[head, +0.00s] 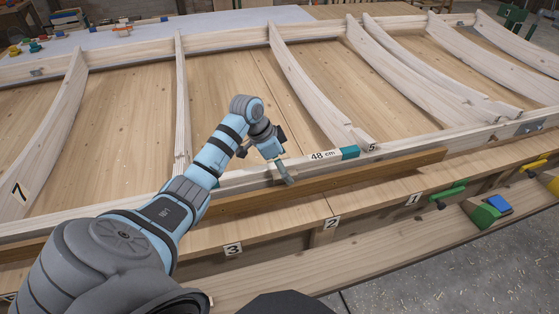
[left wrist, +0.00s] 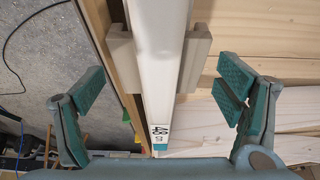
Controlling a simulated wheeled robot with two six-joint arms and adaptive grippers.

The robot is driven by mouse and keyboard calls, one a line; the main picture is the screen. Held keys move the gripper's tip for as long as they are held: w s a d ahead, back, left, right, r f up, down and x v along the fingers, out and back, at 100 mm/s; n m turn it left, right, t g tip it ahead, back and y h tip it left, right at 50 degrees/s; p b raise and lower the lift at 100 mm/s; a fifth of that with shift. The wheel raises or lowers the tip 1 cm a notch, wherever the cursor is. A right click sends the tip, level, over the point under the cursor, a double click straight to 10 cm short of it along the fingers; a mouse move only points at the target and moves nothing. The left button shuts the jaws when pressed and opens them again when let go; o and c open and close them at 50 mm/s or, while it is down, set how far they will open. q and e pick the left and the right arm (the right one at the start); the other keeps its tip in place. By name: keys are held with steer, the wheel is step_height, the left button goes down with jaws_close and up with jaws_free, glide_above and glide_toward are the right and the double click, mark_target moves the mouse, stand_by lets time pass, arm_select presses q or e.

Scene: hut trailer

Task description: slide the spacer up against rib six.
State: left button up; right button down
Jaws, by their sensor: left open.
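The spacer (head: 325,156) is a pale bar marked "48 cm" with a teal right end. It lies along the front rail, that end close to rib five (head: 358,136). In the left wrist view the spacer (left wrist: 158,70) runs between my fingers, with a beige block (left wrist: 120,60) showing on each side of it. My left gripper (head: 282,164) is over the spacer; its teal fingers stand open and apart from the bar in the left wrist view (left wrist: 160,92). Rib six (head: 182,110) stands to the left; its foot and the spacer's left end are hidden by my arm. My right gripper is out of view.
Rib seven (head: 48,140) is further left, and several ribs stand to the right. A bench edge with number tags (head: 332,223) and green and yellow clamps (head: 447,193) runs along the front. The panel between ribs five and six is clear.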

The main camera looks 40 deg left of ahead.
mark_target(271, 166)
arm_select(q)
steer(key=shift+r, duration=0.1)
steer(key=c, duration=1.4)
steer(key=shift+o, duration=0.2)
steer(key=shift+s+a+r+p, duration=0.1)
steer(key=shift+s+a+p, duration=0.35)
steer(key=shift+s+p, duration=0.3)
steer(key=shift+s+a+p, duration=0.35)
steer(key=shift+s+a, duration=0.1)
steer(key=shift+s, duration=0.2)
steer(key=shift+w, duration=0.1)
steer(key=o, duration=1.4)
steer(key=shift+c, duration=0.2)
steer(key=v, duration=1.1)
steer(key=shift+s+r, duration=0.2)
steer(key=shift+r, duration=0.15)
